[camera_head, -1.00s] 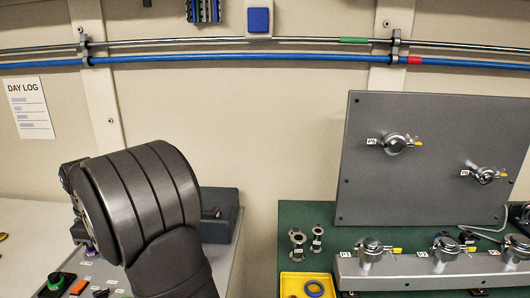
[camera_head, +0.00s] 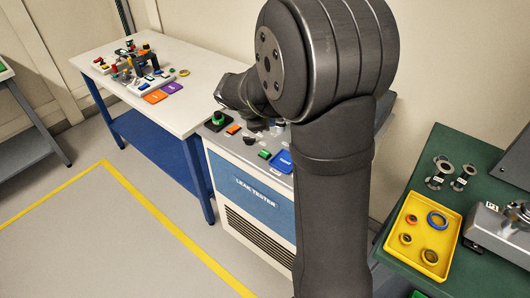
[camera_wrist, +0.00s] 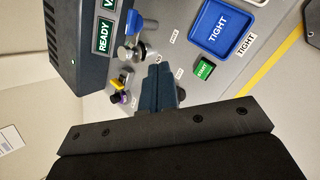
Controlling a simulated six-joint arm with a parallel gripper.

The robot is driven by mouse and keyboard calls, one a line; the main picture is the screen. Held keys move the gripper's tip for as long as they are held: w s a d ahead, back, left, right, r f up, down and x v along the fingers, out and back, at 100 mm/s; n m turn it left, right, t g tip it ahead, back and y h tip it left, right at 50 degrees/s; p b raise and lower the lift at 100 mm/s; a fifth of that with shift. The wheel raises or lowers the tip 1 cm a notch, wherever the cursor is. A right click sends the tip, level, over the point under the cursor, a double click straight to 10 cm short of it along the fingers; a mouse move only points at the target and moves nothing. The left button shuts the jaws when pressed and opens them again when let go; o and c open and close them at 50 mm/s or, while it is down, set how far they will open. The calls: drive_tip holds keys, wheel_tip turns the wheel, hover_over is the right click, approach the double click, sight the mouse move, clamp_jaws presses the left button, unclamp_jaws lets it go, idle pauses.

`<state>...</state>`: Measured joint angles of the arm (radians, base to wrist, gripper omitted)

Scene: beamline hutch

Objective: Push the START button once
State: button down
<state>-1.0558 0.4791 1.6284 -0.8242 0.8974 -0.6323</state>
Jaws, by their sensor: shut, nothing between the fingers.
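The START button is a small green rectangular button (camera_wrist: 204,69) on the grey panel in the wrist view, its white lettering small. It sits beside the blue TIGHT tray (camera_wrist: 217,28). In the head view the green button (camera_head: 265,154) is on top of the leak tester (camera_head: 255,190), left of the blue tray (camera_head: 286,161). My gripper (camera_wrist: 158,72) is shut and empty, its fingertips over the panel to the left of the green button in the wrist view and apart from it in the picture. In the head view my arm and wrist hide most of the gripper.
Several knobs and fittings (camera_wrist: 125,85) lie left of my fingers in the wrist view, near a dark READY display housing (camera_wrist: 75,45). In the head view a round green knob (camera_head: 217,118) and an orange piece (camera_head: 233,129) share the panel. A yellow tray (camera_head: 421,238) stands right.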

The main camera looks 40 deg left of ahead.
sight(263, 155)
drive_tip(key=shift+s+a+f+n+t+y, duration=0.25)
drive_tip(key=shift+s+a+n+t+y, duration=0.15)
drive_tip(key=shift+n, duration=0.4)
drive_tip(key=shift+s+a+f+n+t+y, duration=0.3)
drive_tip(key=shift+s+n+y, duration=0.15)
drive_tip(key=shift+n, duration=0.35)
drive_tip(key=shift+f, duration=4.4)
drive_tip(key=shift+f, duration=0.4)
drive_tip(key=shift+f, duration=0.45)
drive_tip(key=shift+r, duration=0.9)
